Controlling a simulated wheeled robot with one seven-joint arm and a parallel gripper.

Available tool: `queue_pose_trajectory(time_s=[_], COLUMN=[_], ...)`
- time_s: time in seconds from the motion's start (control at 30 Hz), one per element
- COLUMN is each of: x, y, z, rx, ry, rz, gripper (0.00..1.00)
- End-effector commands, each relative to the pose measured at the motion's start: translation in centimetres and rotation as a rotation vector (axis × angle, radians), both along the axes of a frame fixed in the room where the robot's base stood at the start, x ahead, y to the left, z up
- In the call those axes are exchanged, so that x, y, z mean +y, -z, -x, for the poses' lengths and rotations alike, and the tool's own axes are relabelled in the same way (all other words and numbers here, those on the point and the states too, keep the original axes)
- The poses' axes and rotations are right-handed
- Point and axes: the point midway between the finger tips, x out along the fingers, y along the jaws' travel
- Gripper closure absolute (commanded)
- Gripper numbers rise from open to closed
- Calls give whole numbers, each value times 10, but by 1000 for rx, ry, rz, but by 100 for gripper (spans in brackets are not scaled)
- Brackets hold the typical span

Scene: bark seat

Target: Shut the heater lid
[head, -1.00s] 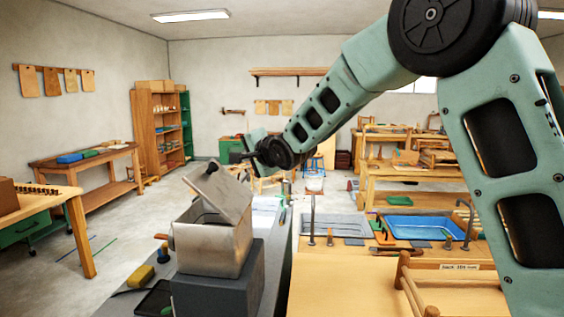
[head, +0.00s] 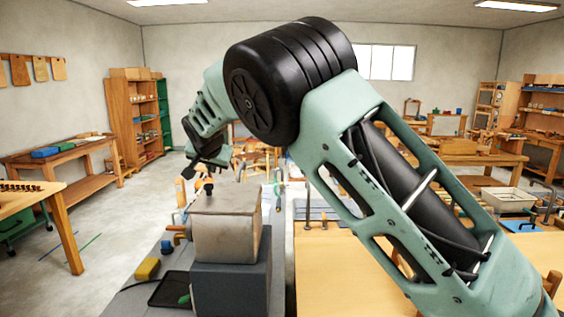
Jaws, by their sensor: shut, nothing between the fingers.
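The heater is a metal box (head: 226,238) on a dark grey block (head: 232,287) in the head view. Its lid (head: 228,200) lies flat across the top of the box, with no gap that I can make out. A black knob (head: 208,188) stands on the lid's left side. My gripper (head: 190,172) is shut and empty, just above and behind the knob. It looks apart from the lid, though the exact distance is hard to tell. My arm reaches over from the right and hides part of the background.
A yellow block (head: 147,268), a black tray (head: 168,290) and a wooden-handled tool (head: 180,233) lie left of the heater on the grey bench. A wooden worktop (head: 335,275) is to the right. Floor is open at the left.

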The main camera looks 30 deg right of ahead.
Motion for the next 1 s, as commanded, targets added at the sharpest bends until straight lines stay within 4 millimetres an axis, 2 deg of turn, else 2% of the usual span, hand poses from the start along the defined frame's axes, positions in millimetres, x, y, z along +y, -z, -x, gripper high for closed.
queue_pose_trajectory(time_s=[0.23, 0.4, 1.0], x=[8, 10, 13], y=[26, 36, 45], z=[-6, -7, -8], rx=[82, 81, 83], ry=[-1, 0, 0], rz=[147, 141, 138], gripper=[100, 100, 100])
